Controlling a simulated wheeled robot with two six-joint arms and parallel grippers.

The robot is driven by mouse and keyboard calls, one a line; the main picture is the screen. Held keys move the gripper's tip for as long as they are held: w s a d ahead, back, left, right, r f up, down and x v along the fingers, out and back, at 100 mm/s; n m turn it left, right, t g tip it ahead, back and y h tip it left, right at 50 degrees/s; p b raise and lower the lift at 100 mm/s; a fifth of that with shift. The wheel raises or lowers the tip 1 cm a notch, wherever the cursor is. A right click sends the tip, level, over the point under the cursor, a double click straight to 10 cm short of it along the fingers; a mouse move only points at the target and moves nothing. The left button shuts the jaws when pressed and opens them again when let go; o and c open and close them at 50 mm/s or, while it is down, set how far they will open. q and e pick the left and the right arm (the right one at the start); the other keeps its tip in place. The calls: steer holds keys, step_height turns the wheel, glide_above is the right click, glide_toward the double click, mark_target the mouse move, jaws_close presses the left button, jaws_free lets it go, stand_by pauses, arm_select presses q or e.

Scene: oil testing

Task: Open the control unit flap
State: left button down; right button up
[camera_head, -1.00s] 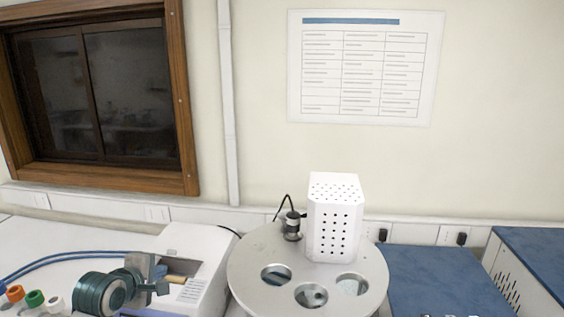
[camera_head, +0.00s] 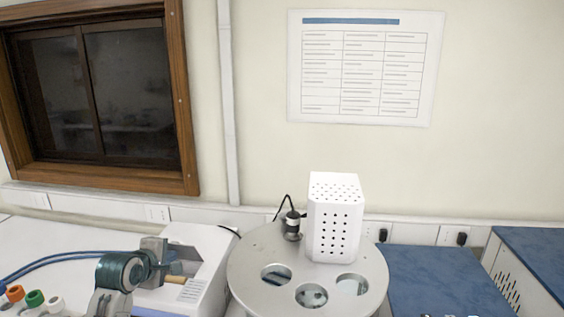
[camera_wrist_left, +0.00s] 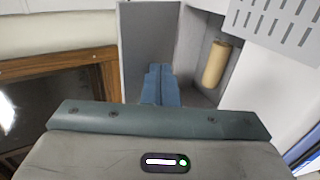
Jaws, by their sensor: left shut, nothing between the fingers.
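The control unit (camera_head: 208,262) is a white box with a slotted top, left of the round metal turntable. Its grey flap (camera_head: 153,245) stands raised at the left of an open recess; it also shows in the left wrist view (camera_wrist_left: 146,30). A tan cylinder (camera_wrist_left: 217,62) shows inside the recess. My left gripper (camera_head: 165,270) is beside the flap and recess. Its blue fingers (camera_wrist_left: 160,85) are shut and empty, in front of the recess; whether they touch the flap I cannot tell. My right gripper is not in view.
The round metal turntable (camera_head: 250,262) with holes carries a white perforated box (camera_head: 335,225). Orange, green and white caps (camera_head: 34,299) and blue tubes stand at the left. Blue-topped surfaces (camera_head: 430,275) lie at the right. A wooden-framed window (camera_head: 188,120) is behind.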

mark_target(174, 249)
arm_select(q)
steer(key=shift+w, duration=0.15)
steer(key=shift+w+d+r, duration=0.1)
steer(key=shift+w+d, duration=0.05)
steer(key=shift+w, duration=0.55)
steer(key=shift+w+d, duration=0.1)
steer(key=shift+w, duration=0.6)
steer(key=shift+r, duration=4.5)
